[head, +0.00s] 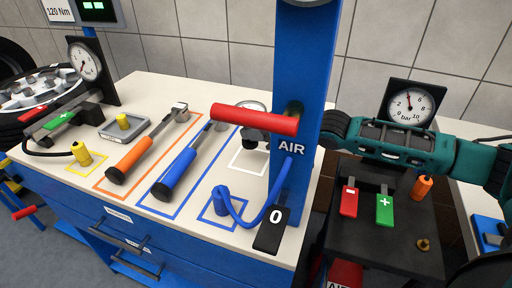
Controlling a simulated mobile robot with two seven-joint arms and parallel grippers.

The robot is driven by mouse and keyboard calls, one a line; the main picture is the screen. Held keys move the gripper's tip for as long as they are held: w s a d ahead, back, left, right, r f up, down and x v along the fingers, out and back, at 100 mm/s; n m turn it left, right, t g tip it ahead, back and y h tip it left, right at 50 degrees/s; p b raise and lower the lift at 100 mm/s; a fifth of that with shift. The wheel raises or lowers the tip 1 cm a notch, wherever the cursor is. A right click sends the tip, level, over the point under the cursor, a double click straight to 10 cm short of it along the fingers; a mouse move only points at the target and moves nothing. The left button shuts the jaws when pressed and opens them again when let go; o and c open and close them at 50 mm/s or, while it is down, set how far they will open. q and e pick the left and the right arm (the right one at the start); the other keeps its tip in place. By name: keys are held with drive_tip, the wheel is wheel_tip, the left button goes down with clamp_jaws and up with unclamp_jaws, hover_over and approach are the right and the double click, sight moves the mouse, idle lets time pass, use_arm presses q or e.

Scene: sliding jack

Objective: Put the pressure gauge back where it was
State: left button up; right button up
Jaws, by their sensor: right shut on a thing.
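A round, pale-rimmed object, probably the pressure gauge (252,104), shows above the red lever (254,119), which hides most of it. My right arm reaches in from the right and passes behind the blue post. Dark parts of my right gripper (257,139) seem to show just left of the post, below the lever. The gripper is shut on the gauge, over or near a white outlined square (237,165) on the bench. The post and lever hide the fingertips, and I cannot tell whether the gauge touches the bench. My left gripper is out of view.
The blue AIR post (305,70) stands between the bench (150,86) and a dark unit with a bar dial (408,104). An orange-handled tool (139,150) and a blue-handled tool (175,174) lie in outlines. A blue hose (235,211) loops in front.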

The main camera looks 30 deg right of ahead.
sight(257, 146)
wheel_tip(257, 146, down, 5)
drive_tip(key=shift+r, duration=0.15)
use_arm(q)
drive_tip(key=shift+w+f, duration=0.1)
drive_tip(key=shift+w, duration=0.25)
use_arm(e)
drive_tip(key=shift+f, duration=0.2)
drive_tip(key=o, duration=0.8)
drive_tip(key=shift+f, duration=0.1)
drive_tip(key=shift+c, duration=0.2)
drive_tip(key=o, duration=0.3)
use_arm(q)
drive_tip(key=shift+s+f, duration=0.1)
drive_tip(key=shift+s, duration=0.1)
